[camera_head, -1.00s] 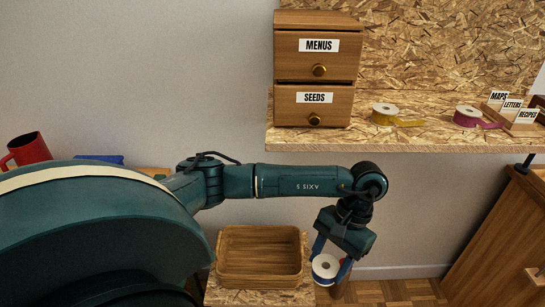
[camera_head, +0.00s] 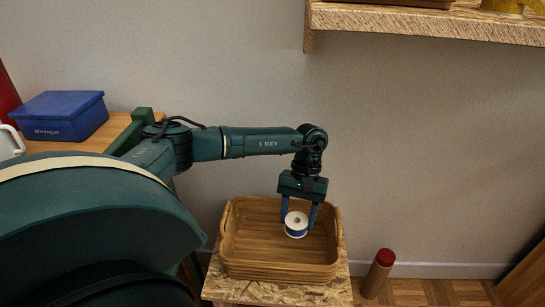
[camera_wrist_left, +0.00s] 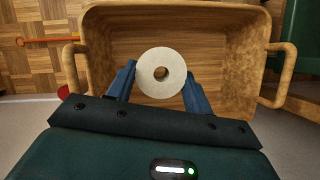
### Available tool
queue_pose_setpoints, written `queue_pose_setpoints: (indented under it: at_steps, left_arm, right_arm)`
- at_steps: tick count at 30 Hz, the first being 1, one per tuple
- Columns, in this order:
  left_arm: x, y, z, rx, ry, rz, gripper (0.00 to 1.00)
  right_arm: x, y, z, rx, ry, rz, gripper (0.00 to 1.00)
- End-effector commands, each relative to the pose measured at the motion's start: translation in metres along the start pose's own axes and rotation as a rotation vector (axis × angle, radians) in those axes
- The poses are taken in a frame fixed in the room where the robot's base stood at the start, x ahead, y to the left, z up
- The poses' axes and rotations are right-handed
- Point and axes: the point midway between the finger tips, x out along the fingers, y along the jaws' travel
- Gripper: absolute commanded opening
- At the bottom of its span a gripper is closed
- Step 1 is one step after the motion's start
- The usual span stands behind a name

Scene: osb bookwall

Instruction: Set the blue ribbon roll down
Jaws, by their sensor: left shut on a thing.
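The blue ribbon roll (camera_head: 297,226) has a white top face with a hole and a blue side. My left gripper (camera_head: 299,222) is shut on it, one finger on each side. The roll is over the wooden tray (camera_head: 262,271), within its rim as seen from the head. In the left wrist view the roll (camera_wrist_left: 147,75) sits between the blue fingers (camera_wrist_left: 160,85), with the tray's floor (camera_wrist_left: 210,42) behind it. I cannot tell whether the roll touches the tray's floor. My right gripper is not in view.
The tray stands on a small OSB-topped stand (camera_head: 270,290). A brown cylinder with a red top (camera_head: 377,273) is to its right. A blue box (camera_head: 62,115) is on a table at left. An OSB shelf (camera_head: 430,22) is at upper right.

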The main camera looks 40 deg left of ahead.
Motion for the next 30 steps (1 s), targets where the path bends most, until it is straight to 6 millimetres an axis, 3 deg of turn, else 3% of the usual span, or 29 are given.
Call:
queue_pose_setpoints:
  at_steps: [8, 25, 30]
  left_arm:
    - [0.021, -0.006, -0.014, -0.031, -0.001, 0.012, 0.25]
    - [0.097, -0.006, -0.046, -0.031, -0.002, 0.012, 0.25]
    - [0.104, -0.006, -0.049, -0.03, 0.0, 0.013, 0.25]
  right_arm:
    - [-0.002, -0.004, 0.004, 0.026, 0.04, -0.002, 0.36]
    - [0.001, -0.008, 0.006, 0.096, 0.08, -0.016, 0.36]
    - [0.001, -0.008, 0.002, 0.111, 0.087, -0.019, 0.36]
